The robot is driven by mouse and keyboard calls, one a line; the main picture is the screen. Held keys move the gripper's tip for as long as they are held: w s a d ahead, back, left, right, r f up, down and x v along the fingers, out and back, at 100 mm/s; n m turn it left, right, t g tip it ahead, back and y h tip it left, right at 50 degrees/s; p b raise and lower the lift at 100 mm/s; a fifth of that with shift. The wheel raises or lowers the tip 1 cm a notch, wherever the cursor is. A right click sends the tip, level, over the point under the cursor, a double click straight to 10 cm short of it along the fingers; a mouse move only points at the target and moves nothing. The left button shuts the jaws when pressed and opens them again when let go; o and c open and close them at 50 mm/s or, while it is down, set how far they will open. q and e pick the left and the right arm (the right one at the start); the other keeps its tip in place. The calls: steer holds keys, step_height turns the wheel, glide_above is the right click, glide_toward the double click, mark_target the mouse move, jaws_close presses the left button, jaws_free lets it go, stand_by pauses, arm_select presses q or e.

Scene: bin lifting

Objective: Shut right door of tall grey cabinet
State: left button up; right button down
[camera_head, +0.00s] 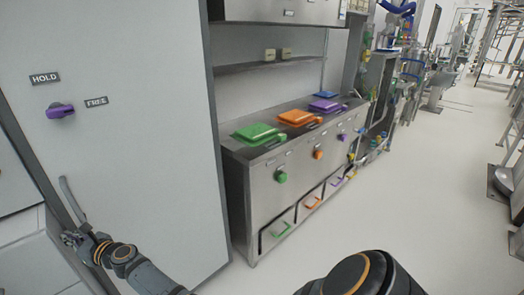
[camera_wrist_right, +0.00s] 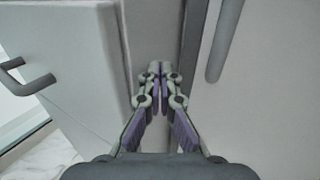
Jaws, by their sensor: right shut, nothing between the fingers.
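The tall grey cabinet fills the left of the head view, with a large pale grey panel (camera_head: 150,140) that I take to be its right door. The panel carries a purple knob (camera_head: 60,111) and a long bar handle (camera_head: 71,198); a bar handle (camera_wrist_right: 226,40) also shows in the right wrist view. My right gripper (camera_head: 72,238) is near the lower end of that handle. In the right wrist view my right gripper (camera_wrist_right: 157,70) is shut and empty, its tips over a dark vertical strip beside the panel edge. Contact cannot be told. My left gripper is out of view.
Left of the strip is another pale panel (camera_wrist_right: 65,65) with a dark handle (camera_wrist_right: 27,78). A steel counter (camera_head: 240,180) with green, orange, purple and blue lids stands right of the cabinet.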

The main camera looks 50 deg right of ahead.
stand_by(0.6)
